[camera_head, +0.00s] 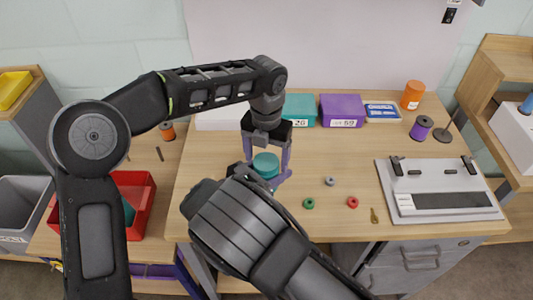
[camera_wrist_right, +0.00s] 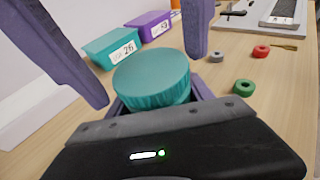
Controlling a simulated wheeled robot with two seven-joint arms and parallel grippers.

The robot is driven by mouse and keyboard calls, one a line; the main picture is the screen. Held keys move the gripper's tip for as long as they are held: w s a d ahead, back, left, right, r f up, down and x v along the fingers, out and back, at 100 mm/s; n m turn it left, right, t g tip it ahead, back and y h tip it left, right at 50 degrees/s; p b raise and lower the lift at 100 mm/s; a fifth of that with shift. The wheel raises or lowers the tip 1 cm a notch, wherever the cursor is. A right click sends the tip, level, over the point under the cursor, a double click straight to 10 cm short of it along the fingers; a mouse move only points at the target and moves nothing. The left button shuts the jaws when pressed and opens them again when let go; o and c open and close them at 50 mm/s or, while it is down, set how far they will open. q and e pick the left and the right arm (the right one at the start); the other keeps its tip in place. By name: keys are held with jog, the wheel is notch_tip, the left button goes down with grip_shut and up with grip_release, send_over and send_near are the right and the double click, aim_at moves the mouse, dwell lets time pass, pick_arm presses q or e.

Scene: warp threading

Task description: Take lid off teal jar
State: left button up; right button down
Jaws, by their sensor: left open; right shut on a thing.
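The teal jar's round ribbed lid (camera_head: 266,164) shows near the middle of the table in the head view, and large in the right wrist view (camera_wrist_right: 152,80). It sits on the jar, whose body is mostly hidden below it. My right gripper (camera_head: 268,180) comes in from the front and is shut around the jar, below the lid. My left gripper (camera_head: 267,151) points down from above. Its purple fingers are open, one on each side of the lid, and they also show in the right wrist view (camera_wrist_right: 150,75). I cannot tell whether they touch the lid.
Teal (camera_head: 299,110) and purple (camera_head: 342,111) boxes stand behind. Grey (camera_head: 330,181), green (camera_head: 309,203) and red (camera_head: 352,202) rings lie right of the jar. A white tray-like device (camera_head: 440,175), a purple spool (camera_head: 421,128) and an orange jar (camera_head: 412,95) stand farther right.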

pick_arm(q)
jog(key=shift+c, duration=0.4)
jog(key=c, duration=1.4)
jog(key=n, duration=0.3)
jog(key=shift+d, duration=0.1)
jog(key=o, duration=1.6)
jog(key=shift+c, duration=0.2)
jog(key=shift+r, duration=0.1)
jog(key=shift+r, duration=2.2)
jog(key=shift+c, duration=0.4)
